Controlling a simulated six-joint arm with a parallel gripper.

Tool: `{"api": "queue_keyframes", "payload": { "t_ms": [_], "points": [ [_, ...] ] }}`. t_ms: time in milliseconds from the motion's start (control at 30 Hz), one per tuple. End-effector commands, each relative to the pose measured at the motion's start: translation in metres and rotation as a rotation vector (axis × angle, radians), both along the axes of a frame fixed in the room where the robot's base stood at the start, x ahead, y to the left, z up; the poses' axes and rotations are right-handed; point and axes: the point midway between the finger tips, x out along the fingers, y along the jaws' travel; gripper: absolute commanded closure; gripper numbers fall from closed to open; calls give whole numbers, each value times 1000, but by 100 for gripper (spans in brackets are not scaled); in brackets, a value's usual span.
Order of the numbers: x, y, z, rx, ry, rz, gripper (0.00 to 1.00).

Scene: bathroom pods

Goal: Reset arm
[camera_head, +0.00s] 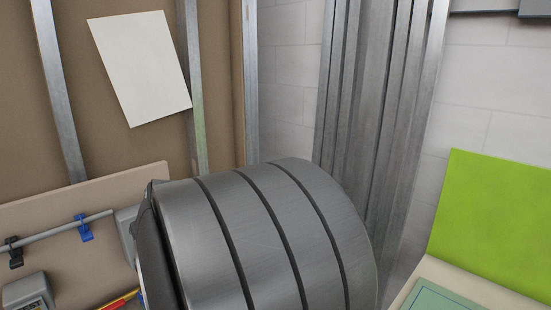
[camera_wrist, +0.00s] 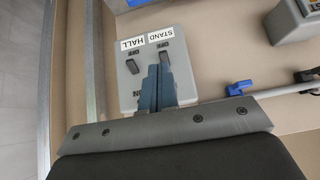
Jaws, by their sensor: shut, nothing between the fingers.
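My gripper (camera_wrist: 159,70) shows in the wrist view, with its two blue-grey fingers together and nothing between them. The fingertips are in front of a light grey switch box (camera_wrist: 128,88) on a tan board. I cannot tell whether the fingers touch the box. The fingers hide its lower middle. In the head view the gripper is out of sight.
A grey conduit (camera_head: 62,229) with a blue clip (camera_head: 84,228) and a black clip (camera_head: 14,252) runs along the board (camera_head: 110,190). A grey box (camera_head: 28,292) is at lower left. Metal studs (camera_head: 192,90) stand behind. A green panel (camera_head: 490,215) is at right.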

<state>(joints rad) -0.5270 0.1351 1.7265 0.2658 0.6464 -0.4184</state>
Motion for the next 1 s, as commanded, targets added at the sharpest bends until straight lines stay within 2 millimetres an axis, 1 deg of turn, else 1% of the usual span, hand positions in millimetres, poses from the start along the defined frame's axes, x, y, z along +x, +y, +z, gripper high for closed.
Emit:
{"api": "queue_keyframes", "payload": {
  "t_ms": [67, 200, 467, 700, 1000],
  "points": [
    [-8, -8, 5, 2, -2, -1, 100],
    [6, 7, -5, -3, 3, 1, 100],
    [32, 33, -17, -2, 2, 2, 100],
    [44, 47, -10, -67, 80, 17, 100],
    [56, 58, -1, -167, 177, 14, 100]
  ]
}}
